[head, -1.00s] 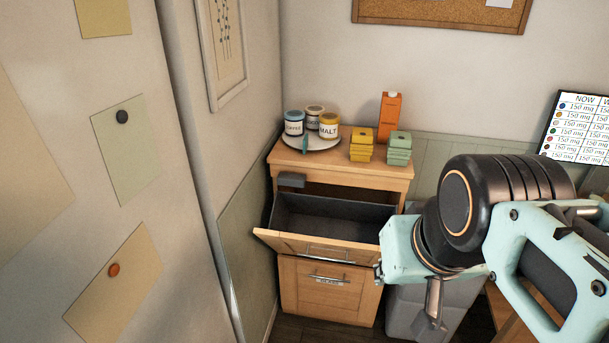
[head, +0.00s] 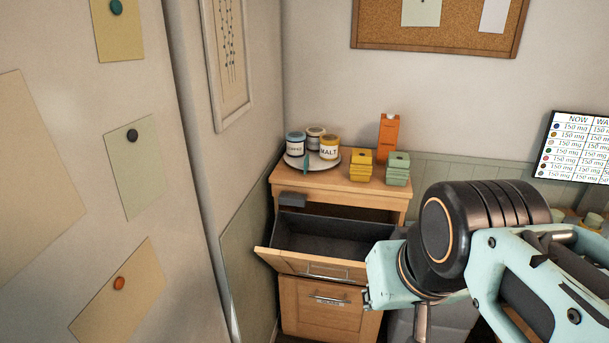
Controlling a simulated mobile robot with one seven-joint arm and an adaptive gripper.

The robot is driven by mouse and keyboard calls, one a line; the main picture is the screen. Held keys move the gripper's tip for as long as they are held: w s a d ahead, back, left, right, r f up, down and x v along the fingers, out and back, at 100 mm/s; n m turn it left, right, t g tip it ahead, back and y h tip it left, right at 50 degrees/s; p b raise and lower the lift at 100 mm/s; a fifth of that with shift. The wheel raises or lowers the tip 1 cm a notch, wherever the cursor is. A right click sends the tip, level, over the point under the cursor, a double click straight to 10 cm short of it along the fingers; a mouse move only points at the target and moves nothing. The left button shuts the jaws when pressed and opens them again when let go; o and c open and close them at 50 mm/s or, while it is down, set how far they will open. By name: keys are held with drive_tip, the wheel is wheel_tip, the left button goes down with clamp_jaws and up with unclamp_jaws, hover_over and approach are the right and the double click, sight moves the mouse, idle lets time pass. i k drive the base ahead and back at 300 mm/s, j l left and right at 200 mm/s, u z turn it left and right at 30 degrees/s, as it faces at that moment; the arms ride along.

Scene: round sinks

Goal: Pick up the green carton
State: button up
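A grey metal part hangs from the arm and is cut off by the bottom edge. My gripper's fingers do not show.
The wooden cabinet (head: 337,185) has a tilted-out dark bin front (head: 318,266). An orange carton (head: 389,139) stands behind the stacks. Several labelled jars (head: 329,148) stand on a round tray (head: 295,160) to the left. A screen (head: 575,148) is at the right.

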sight(395, 176)
drive_tip(key=i+j+z, duration=0.15)
drive_tip(key=i+j, duration=0.15)
drive_tip(key=i, duration=0.15)
drive_tip(key=i+j+z, duration=0.15)
drive_tip(key=i+j, duration=0.15)
drive_tip(key=i, duration=0.1)
